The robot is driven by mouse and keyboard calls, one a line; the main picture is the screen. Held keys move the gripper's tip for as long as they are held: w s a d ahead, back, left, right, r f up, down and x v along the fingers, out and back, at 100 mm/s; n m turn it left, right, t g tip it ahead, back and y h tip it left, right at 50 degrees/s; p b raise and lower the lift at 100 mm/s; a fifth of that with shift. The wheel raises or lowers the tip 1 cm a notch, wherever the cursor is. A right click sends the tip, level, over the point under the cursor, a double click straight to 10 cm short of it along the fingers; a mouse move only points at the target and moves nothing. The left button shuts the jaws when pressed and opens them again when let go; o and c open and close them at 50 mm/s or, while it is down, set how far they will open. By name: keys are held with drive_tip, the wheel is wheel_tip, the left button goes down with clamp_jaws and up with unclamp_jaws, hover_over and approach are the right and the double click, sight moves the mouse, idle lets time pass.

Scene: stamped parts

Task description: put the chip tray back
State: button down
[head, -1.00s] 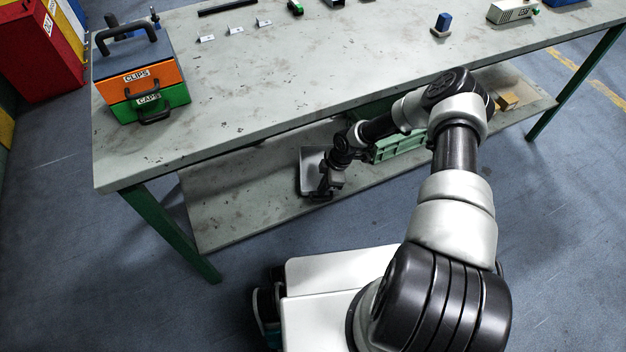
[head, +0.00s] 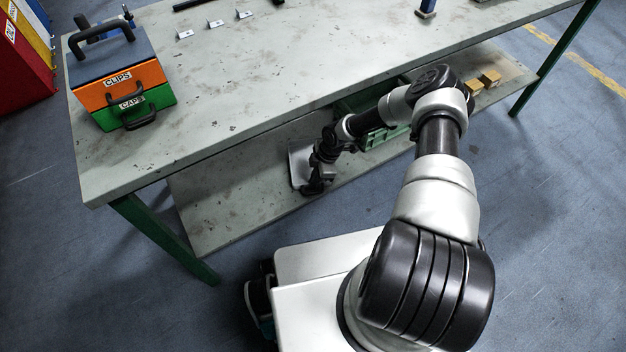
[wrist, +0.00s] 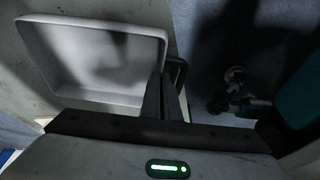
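The chip tray (wrist: 95,60), a shallow pale grey tray with a raised rim, fills the upper left of the wrist view. In the head view the tray (head: 299,160) shows as a small pale shape at the lower shelf, partly hidden by my arm. My gripper (wrist: 161,80) has its fingers close together at the tray's right edge, by a dark handle (wrist: 178,72); it looks shut on it. In the head view my gripper (head: 313,187) is at the tray's near side. Whether the tray touches the shelf I cannot tell.
The lower shelf (head: 225,205) is bare left of the tray. A green crate (head: 372,138) stands to the right, with small tan boxes (head: 488,78) beyond. The tabletop (head: 250,85) overhangs the shelf and carries a stacked orange and green case (head: 122,90). A green leg (head: 165,238) stands at left.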

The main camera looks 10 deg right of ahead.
drive_tip(key=c, duration=2)
unclamp_jaws()
drive_tip(key=shift+f, duration=0.1)
drive_tip(key=shift+r, duration=0.35)
drive_tip(key=p+v, duration=0.2)
drive_tip(key=v, duration=0.3)
drive_tip(key=d, duration=0.4)
drive_tip(key=s+d, duration=0.1)
drive_tip(key=d, duration=0.6)
drive_tip(key=shift+s+d+f, duration=0.15)
drive_tip(key=shift+d+f, duration=0.05)
drive_tip(key=shift+d, duration=0.2)
